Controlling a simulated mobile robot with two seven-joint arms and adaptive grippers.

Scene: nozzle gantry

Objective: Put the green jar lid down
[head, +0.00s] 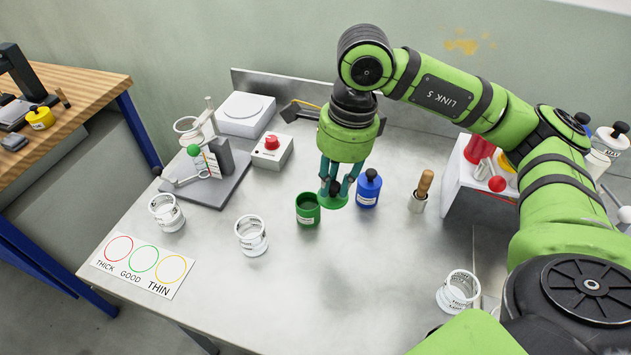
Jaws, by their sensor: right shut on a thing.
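The green jar lid (333,201) is a flat green disc with a dark knob, near the middle of the head view. My right gripper (335,187) points down and is shut on the lid's knob. I cannot tell whether the lid touches the table. The open green jar (307,209) stands upright just left of the lid. A closed blue jar (368,188) stands just right of it. My left gripper is not in view.
White cups (251,236) stand on the steel table (300,290), with a THICK/GOOD/THIN card (142,266) at front left. A red-button box (272,151) and a stand (205,185) are behind left. A wooden-handled tool (421,191) is right. The front middle is clear.

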